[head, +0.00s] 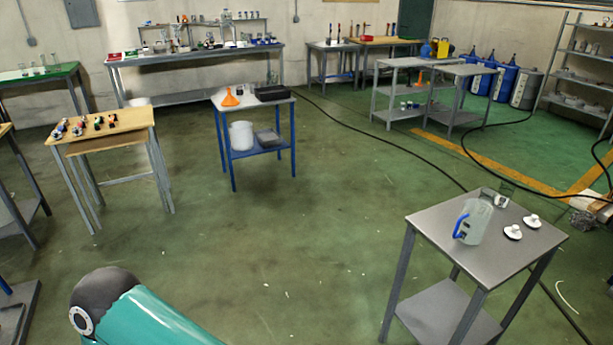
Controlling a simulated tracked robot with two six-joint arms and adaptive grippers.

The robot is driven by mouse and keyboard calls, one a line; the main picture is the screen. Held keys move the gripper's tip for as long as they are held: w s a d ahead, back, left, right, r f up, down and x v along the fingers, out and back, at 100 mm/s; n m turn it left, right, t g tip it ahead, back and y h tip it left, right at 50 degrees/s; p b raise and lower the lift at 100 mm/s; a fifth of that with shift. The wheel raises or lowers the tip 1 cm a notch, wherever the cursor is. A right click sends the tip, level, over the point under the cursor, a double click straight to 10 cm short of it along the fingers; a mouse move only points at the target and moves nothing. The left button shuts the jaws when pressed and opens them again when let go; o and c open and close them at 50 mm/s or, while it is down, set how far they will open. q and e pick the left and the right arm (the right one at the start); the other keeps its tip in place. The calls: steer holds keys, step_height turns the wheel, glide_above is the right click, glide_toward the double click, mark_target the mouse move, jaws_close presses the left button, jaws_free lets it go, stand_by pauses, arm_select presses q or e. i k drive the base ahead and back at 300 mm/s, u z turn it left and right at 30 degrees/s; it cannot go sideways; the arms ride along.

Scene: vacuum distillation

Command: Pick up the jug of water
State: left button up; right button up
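In the head view, a clear, pale jug (475,222) with a blue handle on its left side stands upright on a small grey metal table (441,213) at the right. Its water level is too small to make out. Neither of my grippers is in view. A teal and dark grey part of my own arm shows at the bottom left, well apart from the jug.
A glass beaker (504,194) stands behind the jug, and two small white pieces (513,232) lie to its right. Open green floor (290,255) lies left of the table. A blue-framed table (254,103) stands farther back. Black cables (372,135) cross the floor.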

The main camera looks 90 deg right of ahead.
mark_target(475, 216)
steer(key=z, duration=0.2)
steer(key=i, duration=0.3)
steer(key=z, duration=2.7)
steer(key=i, duration=0.2)
steer(key=z, duration=1.15)
steer(key=k, duration=0.3)
steer(key=z, duration=0.5)
steer(key=i, duration=1.35)
steer(key=u, duration=0.55)
